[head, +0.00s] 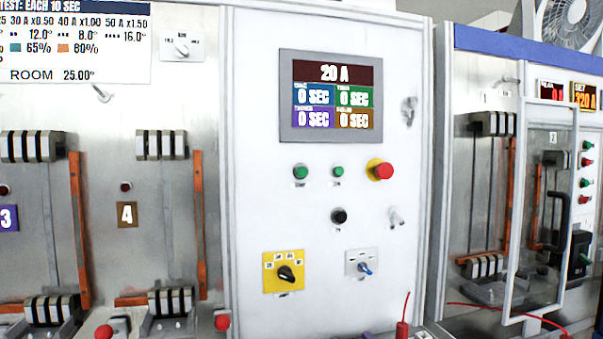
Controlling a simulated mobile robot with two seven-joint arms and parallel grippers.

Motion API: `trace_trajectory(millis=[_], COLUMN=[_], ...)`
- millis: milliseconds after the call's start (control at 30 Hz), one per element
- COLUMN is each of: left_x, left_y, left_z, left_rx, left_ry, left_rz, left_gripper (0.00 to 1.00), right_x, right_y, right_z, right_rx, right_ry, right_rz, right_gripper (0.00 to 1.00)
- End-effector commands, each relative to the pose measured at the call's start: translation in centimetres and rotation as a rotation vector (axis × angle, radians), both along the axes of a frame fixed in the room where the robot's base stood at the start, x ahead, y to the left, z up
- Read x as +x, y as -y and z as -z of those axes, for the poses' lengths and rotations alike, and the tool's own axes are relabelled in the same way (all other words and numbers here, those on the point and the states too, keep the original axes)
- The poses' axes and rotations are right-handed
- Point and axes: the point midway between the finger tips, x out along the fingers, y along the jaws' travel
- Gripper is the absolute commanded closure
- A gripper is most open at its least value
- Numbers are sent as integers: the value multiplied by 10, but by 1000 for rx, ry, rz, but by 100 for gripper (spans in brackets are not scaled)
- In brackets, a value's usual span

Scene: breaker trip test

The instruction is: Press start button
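The white control panel (395,260) stands upright in the middle of the head view. Neither of my grippers is in view.
The space before the green buttons looks clear.

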Motion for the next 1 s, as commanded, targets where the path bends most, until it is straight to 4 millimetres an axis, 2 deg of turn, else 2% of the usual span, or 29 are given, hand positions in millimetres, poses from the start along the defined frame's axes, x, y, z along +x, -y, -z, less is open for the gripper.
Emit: trace_trajectory(millis=[67,367,1000], left_x=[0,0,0], left_y=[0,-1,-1], left_z=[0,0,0], left_rx=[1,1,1], left_ry=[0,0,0], left_rz=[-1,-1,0], left_gripper=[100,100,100], right_x=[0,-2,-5], right_y=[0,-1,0], right_z=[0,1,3], right_rx=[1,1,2], right_ry=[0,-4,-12], right_rz=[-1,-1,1], right_gripper=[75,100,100])
